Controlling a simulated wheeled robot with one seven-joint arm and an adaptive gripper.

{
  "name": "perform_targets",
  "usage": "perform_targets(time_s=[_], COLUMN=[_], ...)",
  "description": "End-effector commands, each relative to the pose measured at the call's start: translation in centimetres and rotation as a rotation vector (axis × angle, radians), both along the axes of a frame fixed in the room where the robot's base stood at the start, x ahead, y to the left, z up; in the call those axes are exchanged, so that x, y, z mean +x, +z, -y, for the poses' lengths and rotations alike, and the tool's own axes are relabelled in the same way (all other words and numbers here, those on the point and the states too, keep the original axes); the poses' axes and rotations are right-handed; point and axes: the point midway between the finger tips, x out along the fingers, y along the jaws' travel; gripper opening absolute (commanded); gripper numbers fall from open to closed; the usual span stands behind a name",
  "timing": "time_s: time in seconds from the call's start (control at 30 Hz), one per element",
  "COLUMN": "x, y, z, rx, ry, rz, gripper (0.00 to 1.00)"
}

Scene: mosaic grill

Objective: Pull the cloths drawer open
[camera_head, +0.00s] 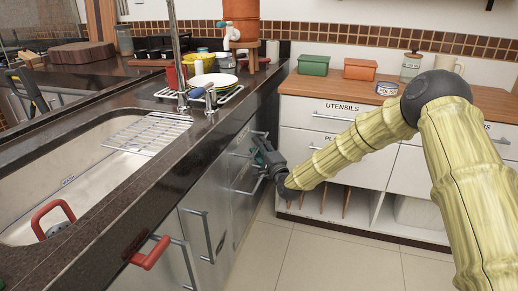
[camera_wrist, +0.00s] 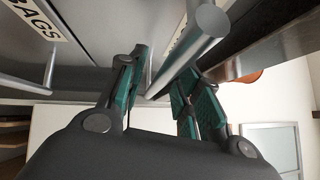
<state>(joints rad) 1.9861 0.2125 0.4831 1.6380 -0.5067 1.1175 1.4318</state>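The cloths drawer is in the steel-fronted cabinet (camera_head: 233,165) under the sink counter. No cloths label is readable. My gripper (camera_head: 268,158) is at the far end of this front, beside small bar handles. In the wrist view my gripper (camera_wrist: 160,82) is open, with dark fingers and green pads. A round metal bar handle (camera_wrist: 192,45) runs between the fingers, with gaps showing on both sides. A label behind this handle is mostly hidden. A neighbouring drawer front carries a BAGS label (camera_wrist: 36,18) and its own handle (camera_wrist: 49,68).
White drawers (camera_head: 335,150) labelled UTENSILS stand right of my gripper under a wooden top. Plates (camera_head: 213,82) and a rack sit on the dark counter (camera_head: 120,215). The tiled floor (camera_head: 320,260) is clear.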

Motion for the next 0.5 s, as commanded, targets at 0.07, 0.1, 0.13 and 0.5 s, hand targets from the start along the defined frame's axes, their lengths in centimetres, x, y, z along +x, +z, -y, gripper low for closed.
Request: perform_targets(time_s=[0.07,0.1,0.13,0.5], x=[0.28,0.36,0.40,0.43], y=[0.02,0.05,0.05,0.06], z=[-0.20,-0.25,-0.27,-0.23], rx=[0.000,0.000,0.000,0.000], ry=[0.001,0.001,0.000,0.000], rz=[0.000,0.000,0.000,-0.001], gripper=[0.34,0.34,0.34,0.10])
